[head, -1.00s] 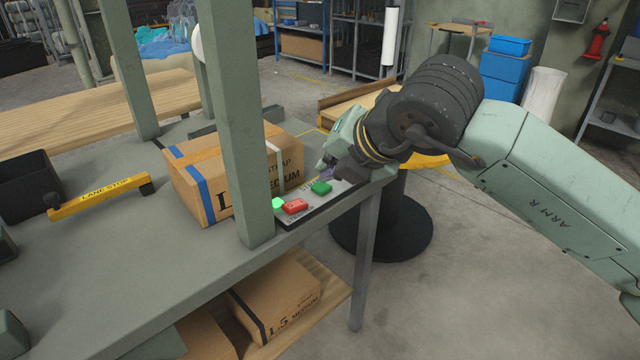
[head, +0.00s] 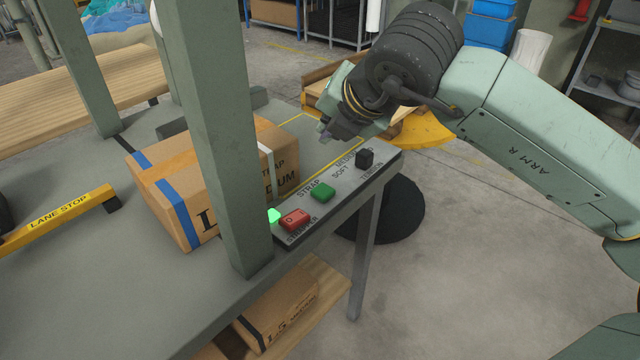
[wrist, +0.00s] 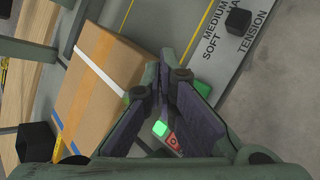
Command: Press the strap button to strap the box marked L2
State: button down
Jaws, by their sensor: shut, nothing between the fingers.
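The cardboard box (head: 165,205) lies on the grey table behind a green post. An "L" shows on its side; the post hides the rest of the mark. It has blue tape and a pale strap, also visible in the wrist view (wrist: 100,90). The green button (head: 323,191) labelled STRAP sits on the control panel (head: 345,190). In the wrist view my right finger partly covers the green button (wrist: 202,88). My gripper (head: 324,137) is shut and empty, above and behind the panel, apart from the button. Its fingertips meet in the wrist view (wrist: 165,78).
A red button (head: 294,219) and a lit green lamp (head: 273,215) sit left of the strap button. A black tension knob (head: 365,158) is at the panel's right. The green post (head: 225,140) stands close to the panel's left end. A yellow lane stop (head: 60,220) lies left.

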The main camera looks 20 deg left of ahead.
jog(key=b, duration=0.5)
send_over(327, 189)
notch_tip(327, 189, down, 8)
jog(key=shift+r, duration=0.1)
jog(key=shift+f+b, duration=0.5)
jog(key=shift+f, duration=0.05)
jog(key=shift+f, duration=0.1)
dwell(1.0)
jog(key=shift+f+b, duration=0.35)
jog(key=shift+b, duration=0.45)
jog(key=shift+f+b, duration=0.5)
jog(key=shift+b, duration=0.35)
dwell(0.4)
jog(key=shift+r, duration=1)
jog(key=shift+r+p, duration=0.1)
jog(key=shift+p, duration=0.25)
